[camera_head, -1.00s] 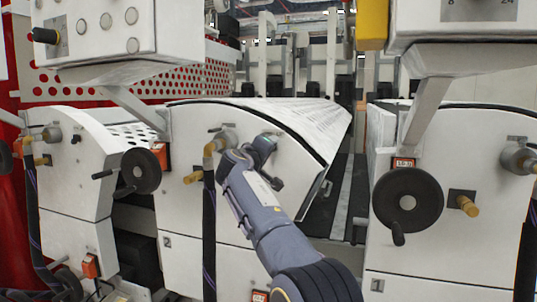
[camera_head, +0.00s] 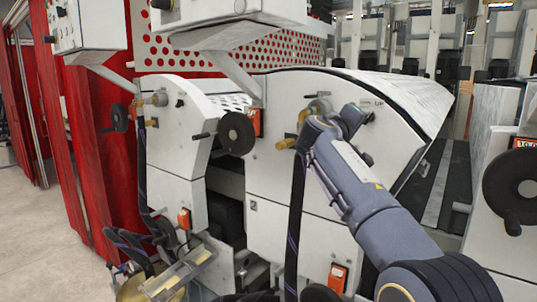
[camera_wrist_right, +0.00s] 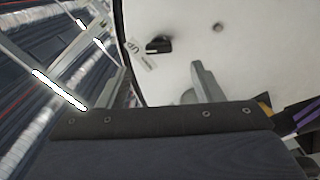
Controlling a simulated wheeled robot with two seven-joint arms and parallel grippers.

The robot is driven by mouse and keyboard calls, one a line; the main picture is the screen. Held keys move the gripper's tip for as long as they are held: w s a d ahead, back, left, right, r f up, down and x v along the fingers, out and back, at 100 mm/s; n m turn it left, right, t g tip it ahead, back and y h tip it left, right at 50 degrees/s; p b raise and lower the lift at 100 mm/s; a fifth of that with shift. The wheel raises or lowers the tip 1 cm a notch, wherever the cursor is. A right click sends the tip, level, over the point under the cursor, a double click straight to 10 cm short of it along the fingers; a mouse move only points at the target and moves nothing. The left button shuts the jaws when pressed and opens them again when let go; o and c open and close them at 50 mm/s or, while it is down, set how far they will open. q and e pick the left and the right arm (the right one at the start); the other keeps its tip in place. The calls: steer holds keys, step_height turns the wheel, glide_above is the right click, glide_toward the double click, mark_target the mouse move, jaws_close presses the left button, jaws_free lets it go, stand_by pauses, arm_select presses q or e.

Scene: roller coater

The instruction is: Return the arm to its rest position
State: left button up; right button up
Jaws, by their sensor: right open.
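My right arm (camera_head: 365,190) reaches from the lower right towards the middle white machine housing (camera_head: 290,180). Its gripper (camera_head: 358,128) is in front of the upper part of that housing. In the right wrist view the gripper (camera_wrist_right: 155,85) is open and empty, its two grey fingers spread apart. Beyond the fingers is a black knob (camera_wrist_right: 158,45) with a small label, apart from them on the white panel (camera_wrist_right: 185,20). My left gripper is not in view.
A brass-coloured fitting (camera_head: 288,143) and a black handwheel (camera_head: 237,133) stick out left of my gripper. Another handwheel (camera_head: 513,185) stands at the right. A dark hose (camera_head: 296,215) hangs down the housing. Open floor (camera_head: 45,230) lies at the far left, past the red panels (camera_head: 88,150).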

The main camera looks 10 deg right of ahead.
steer(key=s+d+f+m+g+y+p, duration=0.1)
steer(key=s+d+f+g+y+p, duration=0.2)
steer(key=s+f, duration=0.4)
steer(key=s+d+f+m+g+y+p, duration=0.1)
steer(key=s+d+f+y, duration=0.2)
steer(key=s+f+y, duration=0.35)
steer(key=s+a+f+y+p, duration=0.1)
steer(key=s+a+f+y, duration=0.1)
steer(key=s+a+f, duration=0.3)
steer(key=s+a+f+m+g+y+p, duration=0.1)
steer(key=s+a+f+y+p, duration=0.1)
steer(key=s+a+f, duration=0.4)
steer(key=s+a+f+g+y+p, duration=0.1)
steer(key=s+a+f+y, duration=0.3)
steer(key=s+a, duration=0.6)
steer(key=s+f, duration=0.2)
steer(key=s, duration=0.4)
steer(key=shift+a+m, duration=0.4)
steer(key=shift+w, duration=0.1)
steer(key=shift+c, duration=0.4)
